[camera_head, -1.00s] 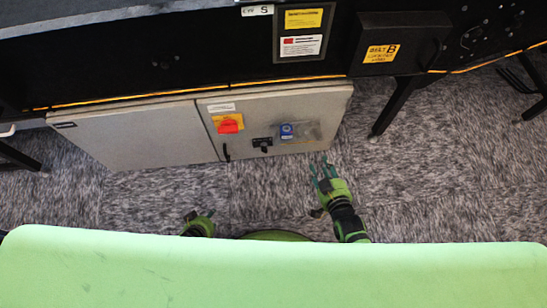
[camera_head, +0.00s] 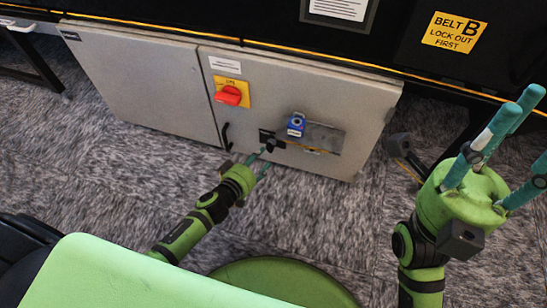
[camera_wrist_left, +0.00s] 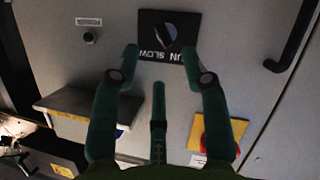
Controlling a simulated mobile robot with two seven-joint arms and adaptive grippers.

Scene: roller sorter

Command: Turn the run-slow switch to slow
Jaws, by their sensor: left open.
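The run-slow switch (camera_wrist_left: 166,36) is a dark knob on a black plate, lettered SLOW and partly RUN, upside down in the left wrist view. In the head view the switch (camera_head: 270,143) sits low on the grey cabinet door, partly behind my fingers. My left gripper (camera_head: 260,162) is open. In the left wrist view its fingertips (camera_wrist_left: 161,50) lie either side of the knob's lower part. I cannot tell whether they touch it. The knob's exact pointing direction is unclear. My right gripper (camera_head: 512,145) is open and empty, raised at the right, away from the cabinet.
Carpet lies in front.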

